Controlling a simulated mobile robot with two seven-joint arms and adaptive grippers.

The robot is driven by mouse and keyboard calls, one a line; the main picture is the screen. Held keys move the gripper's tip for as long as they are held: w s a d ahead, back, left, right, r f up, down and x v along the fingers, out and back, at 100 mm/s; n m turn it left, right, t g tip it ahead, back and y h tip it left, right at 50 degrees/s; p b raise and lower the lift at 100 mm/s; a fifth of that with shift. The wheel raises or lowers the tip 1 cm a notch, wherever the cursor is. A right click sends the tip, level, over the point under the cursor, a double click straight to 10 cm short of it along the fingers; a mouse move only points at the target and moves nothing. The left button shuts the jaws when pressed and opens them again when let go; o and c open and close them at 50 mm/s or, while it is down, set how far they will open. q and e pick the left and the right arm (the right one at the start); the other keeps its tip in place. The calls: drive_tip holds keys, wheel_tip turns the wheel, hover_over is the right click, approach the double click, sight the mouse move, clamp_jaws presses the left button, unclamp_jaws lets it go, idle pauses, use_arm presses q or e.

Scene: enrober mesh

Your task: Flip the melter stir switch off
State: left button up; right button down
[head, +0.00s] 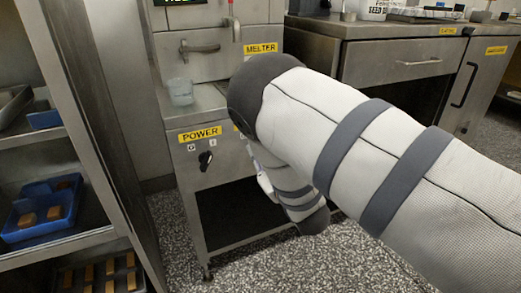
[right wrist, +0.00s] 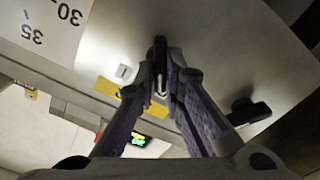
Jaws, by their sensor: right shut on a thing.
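The melter (head: 215,140) is a steel cabinet with a yellow MELTER label. Its front panel bears a yellow POWER label and a black power knob (head: 205,160). My right arm covers the panel's right part and hides the stir switch and my right gripper in the head view. In the right wrist view, my right gripper (right wrist: 162,80) has its fingertips together at the panel, shut on the small dark stir switch (right wrist: 160,48), mostly hidden between them. A partly covered yellow label (right wrist: 120,97) and a white position mark sit beside it. The switch's exact position cannot be told. My left gripper is not in view.
The power knob (right wrist: 245,110) is close beside the fingers in the right wrist view. A dial scale (right wrist: 50,25) lies on the other side. A shelf rack with blue trays (head: 40,210) stands left; a steel counter (head: 400,55) stands right.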

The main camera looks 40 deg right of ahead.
drive_tip(key=c, duration=1.7)
unclamp_jaws()
drive_tip(key=v, duration=1.2)
